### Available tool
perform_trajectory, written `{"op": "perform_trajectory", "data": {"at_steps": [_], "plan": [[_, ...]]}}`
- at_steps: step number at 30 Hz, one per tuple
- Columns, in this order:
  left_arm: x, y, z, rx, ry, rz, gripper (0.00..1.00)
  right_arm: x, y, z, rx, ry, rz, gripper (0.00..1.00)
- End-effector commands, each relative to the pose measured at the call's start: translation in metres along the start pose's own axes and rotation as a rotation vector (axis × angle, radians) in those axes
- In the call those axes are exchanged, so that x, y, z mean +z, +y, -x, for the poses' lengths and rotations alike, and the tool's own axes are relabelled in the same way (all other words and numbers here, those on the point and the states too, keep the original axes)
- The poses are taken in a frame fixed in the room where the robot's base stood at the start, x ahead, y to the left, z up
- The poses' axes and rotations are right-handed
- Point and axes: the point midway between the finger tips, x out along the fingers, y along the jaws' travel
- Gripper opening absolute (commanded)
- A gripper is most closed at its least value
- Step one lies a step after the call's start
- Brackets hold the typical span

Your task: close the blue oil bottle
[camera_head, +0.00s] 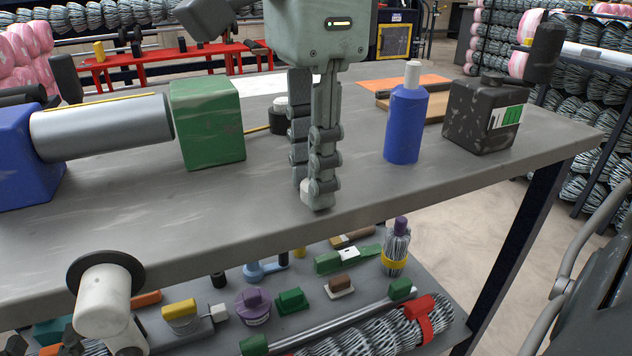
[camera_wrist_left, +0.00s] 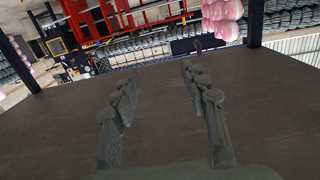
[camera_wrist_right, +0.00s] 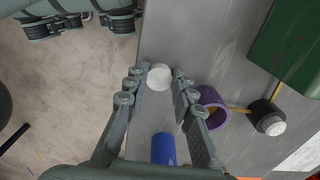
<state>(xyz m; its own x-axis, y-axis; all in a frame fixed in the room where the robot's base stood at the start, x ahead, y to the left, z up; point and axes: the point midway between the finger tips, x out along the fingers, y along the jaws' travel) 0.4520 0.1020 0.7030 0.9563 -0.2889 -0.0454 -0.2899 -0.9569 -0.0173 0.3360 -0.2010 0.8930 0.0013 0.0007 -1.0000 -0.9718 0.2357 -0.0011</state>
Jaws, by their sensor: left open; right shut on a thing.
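The blue oil bottle (camera_head: 403,127) stands upright on the workbench, right of my right gripper in the head view. Its narrow pale neck (camera_head: 412,73) points up. Part of a blue cylinder, which looks like the bottle, shows at the bottom of the right wrist view (camera_wrist_right: 163,149). My right gripper (camera_head: 317,188) points down over the bench and is shut on a small white cap (camera_wrist_right: 159,77), apart from the bottle. The cap shows at the fingertips in the head view (camera_head: 318,198). My left gripper (camera_wrist_left: 160,76) is open, with nothing between its fingers; I cannot make it out in the head view.
A dark canister (camera_head: 487,112) stands right of the bottle, a wooden board (camera_head: 428,104) behind. A green block (camera_head: 207,122) is to the left. A purple ring (camera_wrist_right: 212,107) and a black jar (camera_wrist_right: 266,117) lie beyond my right gripper. The front bench strip (camera_head: 240,196) is clear.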

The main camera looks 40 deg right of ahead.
Motion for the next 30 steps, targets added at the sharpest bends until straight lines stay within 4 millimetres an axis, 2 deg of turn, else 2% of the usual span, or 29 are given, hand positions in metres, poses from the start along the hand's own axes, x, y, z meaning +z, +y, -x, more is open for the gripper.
{"op": "perform_trajectory", "data": {"at_steps": [7,11,14,24,27,30], "plan": [[0.002,-0.001,0.0,-0.002,-0.017,-0.002,0.45,0.0,-0.001,0.008,-0.002,0.0,-0.001,0.13],[0.02,-0.008,0.002,-0.017,-0.098,-0.013,0.45,0.0,0.0,0.023,-0.002,0.0,0.0,0.13],[0.035,-0.017,0.005,-0.033,-0.176,-0.023,0.45,0.001,-0.001,0.043,-0.004,0.0,-0.001,0.13],[0.071,-0.036,0.019,-0.072,-0.363,-0.042,0.45,0.071,0.032,0.088,0.0,0.004,0.005,0.13],[0.084,-0.043,0.027,-0.087,-0.434,-0.047,0.45,0.089,0.041,0.099,0.004,0.001,0.006,0.13],[0.095,-0.049,0.034,-0.101,-0.493,-0.051,0.45,0.097,0.045,0.104,0.005,0.003,0.006,0.13]]}}
